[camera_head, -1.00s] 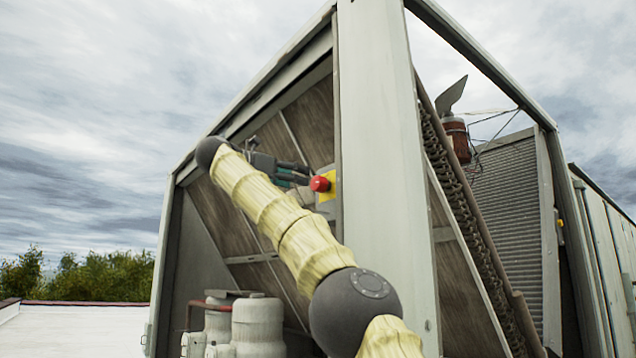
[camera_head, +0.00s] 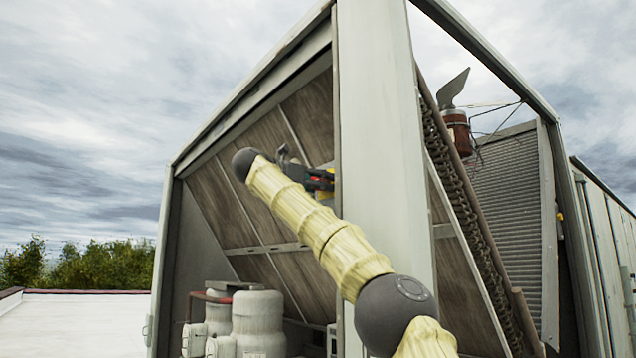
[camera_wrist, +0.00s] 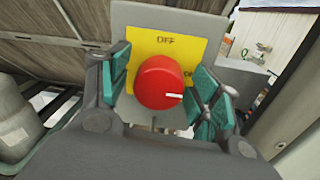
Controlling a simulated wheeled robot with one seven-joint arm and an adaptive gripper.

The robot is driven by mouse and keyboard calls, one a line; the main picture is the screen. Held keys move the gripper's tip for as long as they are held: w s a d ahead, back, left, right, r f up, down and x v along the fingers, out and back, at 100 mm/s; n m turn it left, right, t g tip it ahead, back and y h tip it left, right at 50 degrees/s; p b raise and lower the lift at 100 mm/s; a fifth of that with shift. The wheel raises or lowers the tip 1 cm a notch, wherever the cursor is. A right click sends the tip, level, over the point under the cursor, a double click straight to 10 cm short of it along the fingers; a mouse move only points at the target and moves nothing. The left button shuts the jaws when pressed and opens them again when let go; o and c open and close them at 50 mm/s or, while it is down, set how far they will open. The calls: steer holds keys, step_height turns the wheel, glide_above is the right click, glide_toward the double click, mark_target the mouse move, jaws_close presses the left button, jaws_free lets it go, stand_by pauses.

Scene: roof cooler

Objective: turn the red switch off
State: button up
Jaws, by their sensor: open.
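The red switch (camera_wrist: 159,82) is a round knob on a yellow plate (camera_wrist: 143,48) marked OFF at the top. Its white mark points right, towards a partly hidden label at the plate's right edge. My gripper (camera_wrist: 160,92) is open in the wrist view, with one teal-padded finger on each side of the knob. Whether the pads touch the knob I cannot tell. In the head view my gripper (camera_head: 318,180) is at the switch, and only a bit of red (camera_head: 315,178) shows between the fingers.
A wide grey post (camera_head: 385,170) of the cooler frame stands just right of the switch. Slanted brown panels (camera_head: 275,215) lie behind my arm. Pale cylinders (camera_head: 258,322) stand low on the left. Open roof (camera_head: 80,325) lies at far left.

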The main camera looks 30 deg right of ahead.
steer(key=c, duration=1)
steer(key=shift+c, duration=0.2)
steer(key=shift+r+n, duration=0.1)
steer(key=shift+n, duration=0.2)
steer(key=n, duration=0.3)
steer(key=shift+r, duration=0.15)
steer(key=n+p, duration=0.1)
steer(key=n, duration=0.3)
steer(key=shift+n+y, duration=0.3)
steer(key=n+p, duration=0.1)
steer(key=n, duration=0.4)
steer(key=shift+r+g+p, duration=0.1)
steer(key=shift+g+p, duration=0.2)
steer(key=shift+g, duration=0.1)
steer(key=shift+n+p, duration=0.55)
steer(key=shift+n, duration=1.05)
